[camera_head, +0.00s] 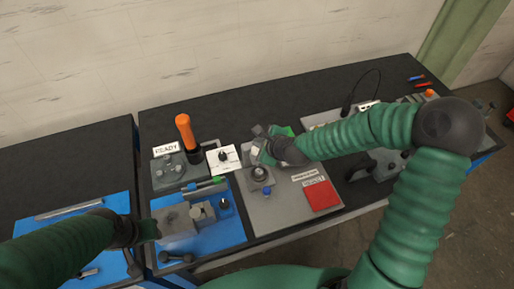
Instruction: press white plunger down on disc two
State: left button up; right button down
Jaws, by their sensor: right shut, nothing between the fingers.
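My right gripper (263,148) is over the back of a grey plate (283,219), its fingers pointing left. It is shut and empty. A small white part (255,152) shows beside its fingers and may be the white plunger; I cannot tell whether they touch. A round grey and black fixture (260,174) sits just in front on the plate. I cannot tell which part is disc two. My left gripper (151,231) is at the lower left, beside a grey block (176,222) on a blue mat (216,234); its fingers are too small to judge.
An orange-topped handle (185,131) stands upright behind the blue mat, near a READY label (165,148). A white panel with a black knob (222,157) is left of my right gripper. A red square (321,195) lies on the grey plate. The back of the black bench (245,112) is clear.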

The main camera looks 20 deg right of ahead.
jog(key=shift+f, duration=0.35)
